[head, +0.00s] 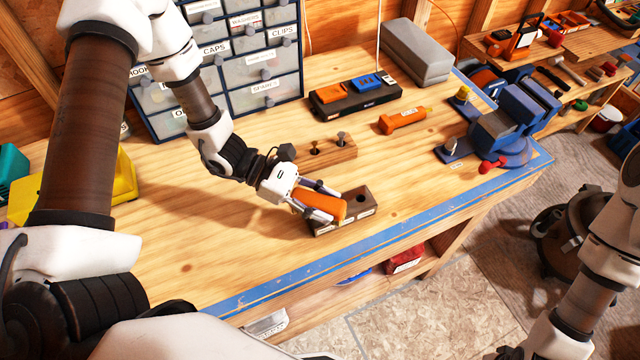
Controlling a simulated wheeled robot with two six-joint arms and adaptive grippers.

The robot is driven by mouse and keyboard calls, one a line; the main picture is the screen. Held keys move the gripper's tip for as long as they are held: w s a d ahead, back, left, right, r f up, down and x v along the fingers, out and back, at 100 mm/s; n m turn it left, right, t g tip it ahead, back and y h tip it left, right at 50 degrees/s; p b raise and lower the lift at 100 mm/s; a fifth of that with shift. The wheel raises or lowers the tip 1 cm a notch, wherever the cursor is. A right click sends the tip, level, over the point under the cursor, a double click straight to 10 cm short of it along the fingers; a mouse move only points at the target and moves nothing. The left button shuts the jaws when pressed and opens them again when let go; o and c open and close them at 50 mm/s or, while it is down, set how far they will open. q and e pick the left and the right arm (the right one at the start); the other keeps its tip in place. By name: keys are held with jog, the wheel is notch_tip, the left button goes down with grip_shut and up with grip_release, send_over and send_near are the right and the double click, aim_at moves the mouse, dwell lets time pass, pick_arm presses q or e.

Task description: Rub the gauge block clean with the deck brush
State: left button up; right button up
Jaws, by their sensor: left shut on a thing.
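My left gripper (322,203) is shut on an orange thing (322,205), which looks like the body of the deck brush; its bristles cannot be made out. The orange thing lies over the left part of a dark brown block (362,209) with a hole in its top and pale labels on its front, likely the gauge block. The block rests on the bench near its front edge. Whether the brush touches the block's top cannot be told for sure. The fingers and the orange body hide the block's left part. My right arm shows at the right; its gripper is out of view.
A wooden block with pegs (330,151) stands just behind. An orange tube (404,121), a black tray (356,98), a grey case (415,52) and a blue vise (505,130) stand farther back. Labelled drawers (225,60) rise at the back left. The bench's front left is clear.

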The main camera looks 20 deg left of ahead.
pick_arm(q)
jog(key=shift+w+d+r+p, duration=0.15)
jog(key=shift+r+p, duration=0.15)
jog(key=shift+r, duration=0.15)
jog(key=shift+d+r+p, duration=0.15)
jog(key=shift+r+p, duration=0.1)
jog(key=shift+r, duration=0.2)
jog(key=shift+r+p, duration=0.3)
jog(key=shift+r, duration=0.1)
jog(key=shift+a+r+p, duration=0.2)
jog(key=shift+r+p, duration=0.65)
jog(key=shift+r, duration=0.55)
jog(key=shift+d+r, duration=0.1)
jog(key=shift+d, duration=0.05)
